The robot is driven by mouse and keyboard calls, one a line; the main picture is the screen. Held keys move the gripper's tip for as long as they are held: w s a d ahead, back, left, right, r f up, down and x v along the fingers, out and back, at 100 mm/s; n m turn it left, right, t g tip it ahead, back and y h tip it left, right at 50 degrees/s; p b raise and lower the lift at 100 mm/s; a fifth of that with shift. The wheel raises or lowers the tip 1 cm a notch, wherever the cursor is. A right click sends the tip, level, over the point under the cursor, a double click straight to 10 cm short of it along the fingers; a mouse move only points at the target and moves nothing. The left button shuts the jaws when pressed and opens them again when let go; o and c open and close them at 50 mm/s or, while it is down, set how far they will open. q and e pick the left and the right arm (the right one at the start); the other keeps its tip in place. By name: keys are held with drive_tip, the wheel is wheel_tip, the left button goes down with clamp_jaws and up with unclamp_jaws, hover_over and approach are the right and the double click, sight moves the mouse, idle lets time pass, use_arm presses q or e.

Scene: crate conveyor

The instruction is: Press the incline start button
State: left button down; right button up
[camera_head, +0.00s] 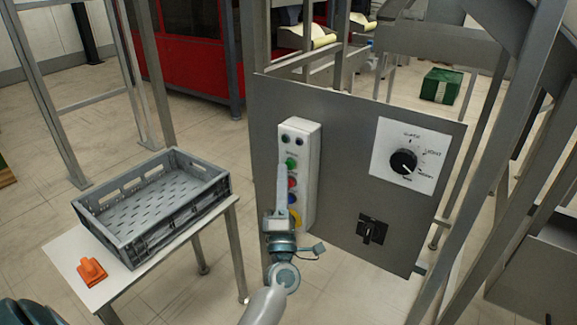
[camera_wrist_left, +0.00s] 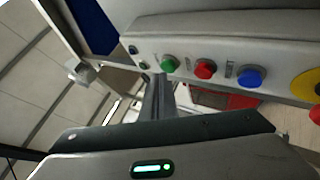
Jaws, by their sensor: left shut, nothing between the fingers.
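Whether the fingers touch the green button I cannot tell. My right gripper is not in view.
The grey panel (camera_head: 350,110) also carries a rotary dial (camera_head: 403,161) and a black switch (camera_head: 371,229). A grey crate (camera_head: 150,240) and an orange object (camera_head: 91,271) are on a white table (camera_head: 60,250) at left. Metal frame posts stand at right.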

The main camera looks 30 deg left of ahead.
use_arm(q)
drive_tip(key=shift+w, duration=0.45)
idle(0.7)
drive_tip(key=shift+s, duration=0.1)
idle(0.3)
drive_tip(key=shift+s, duration=0.75)
drive_tip(key=shift+s+p, duration=0.1)
drive_tip(key=shift+p, duration=0.2)
drive_tip(key=s, duration=0.2)
drive_tip(key=s+p, duration=0.1)
drive_tip(key=s, duration=0.1)
drive_tip(key=shift+s+a, duration=0.2)
drive_tip(key=shift+s, duration=0.2)
idle(0.5)
